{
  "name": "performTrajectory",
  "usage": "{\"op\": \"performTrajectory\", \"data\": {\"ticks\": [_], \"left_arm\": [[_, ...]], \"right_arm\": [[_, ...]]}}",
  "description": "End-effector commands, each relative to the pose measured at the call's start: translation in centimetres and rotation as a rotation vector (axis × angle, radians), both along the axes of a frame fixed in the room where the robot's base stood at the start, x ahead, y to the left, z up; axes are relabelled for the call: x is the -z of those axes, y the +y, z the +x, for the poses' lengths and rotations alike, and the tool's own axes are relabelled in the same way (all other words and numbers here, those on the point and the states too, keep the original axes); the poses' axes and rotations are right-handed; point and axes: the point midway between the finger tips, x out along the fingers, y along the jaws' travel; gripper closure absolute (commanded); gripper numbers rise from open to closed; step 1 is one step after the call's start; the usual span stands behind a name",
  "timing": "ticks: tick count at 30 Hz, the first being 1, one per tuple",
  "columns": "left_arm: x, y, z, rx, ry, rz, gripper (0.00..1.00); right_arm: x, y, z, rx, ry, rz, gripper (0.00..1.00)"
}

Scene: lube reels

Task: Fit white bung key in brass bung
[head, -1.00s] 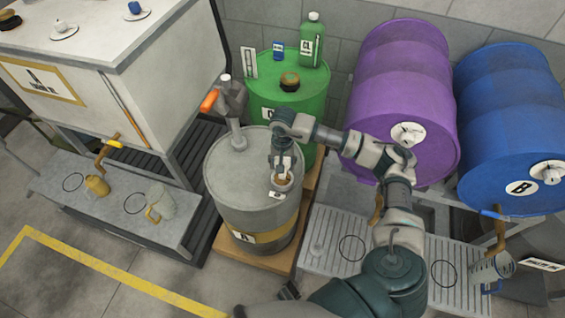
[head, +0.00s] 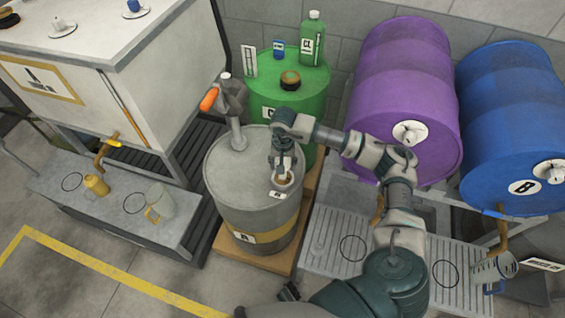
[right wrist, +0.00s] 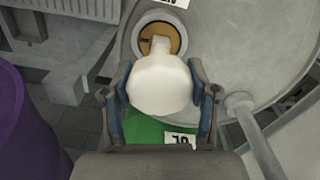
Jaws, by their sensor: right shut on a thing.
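The brass bung (head: 284,180) sits in the top of the grey drum (head: 228,190), near its front right edge. In the right wrist view the brass bung (right wrist: 158,37) shows as a brass disc within a pale ring. My right gripper (head: 283,163) points down over the bung from above. It is shut on the white bung key (right wrist: 160,86), whose wide rounded body lies between the fingers. The key's narrow end overlaps the brass disc in the wrist view; I cannot tell whether it is seated or just above. My left gripper is not in view.
A grey pump with an orange handle (head: 209,99) rises from the same drum, left of my gripper. A green drum (head: 310,82) stands behind. Purple (head: 400,85) and blue (head: 510,120) drums lie on a rack at right. A drip bench (head: 110,190) is at left.

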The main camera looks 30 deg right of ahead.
Motion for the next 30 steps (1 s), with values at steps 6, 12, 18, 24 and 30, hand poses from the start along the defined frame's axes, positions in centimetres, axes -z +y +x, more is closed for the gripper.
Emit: {"op": "performTrajectory", "data": {"ticks": [6, 12, 18, 24, 30], "left_arm": [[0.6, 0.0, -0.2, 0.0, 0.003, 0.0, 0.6], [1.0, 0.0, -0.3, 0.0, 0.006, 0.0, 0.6], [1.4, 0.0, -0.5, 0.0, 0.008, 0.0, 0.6], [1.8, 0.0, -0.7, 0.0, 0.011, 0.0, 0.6], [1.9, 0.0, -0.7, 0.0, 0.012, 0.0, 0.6]], "right_arm": [[0.7, 0.0, 0.0, 0.0, 0.0, 0.0, 0.79], [1.2, 0.0, 0.0, 0.0, 0.0, 0.0, 0.79], [1.6, 0.0, 0.0, 0.0, 0.0, 0.0, 0.79], [2.2, 0.0, 0.0, 0.0, 0.0, 0.0, 0.79], [2.2, 0.0, 0.0, 0.0, -0.001, -0.001, 0.12]]}}
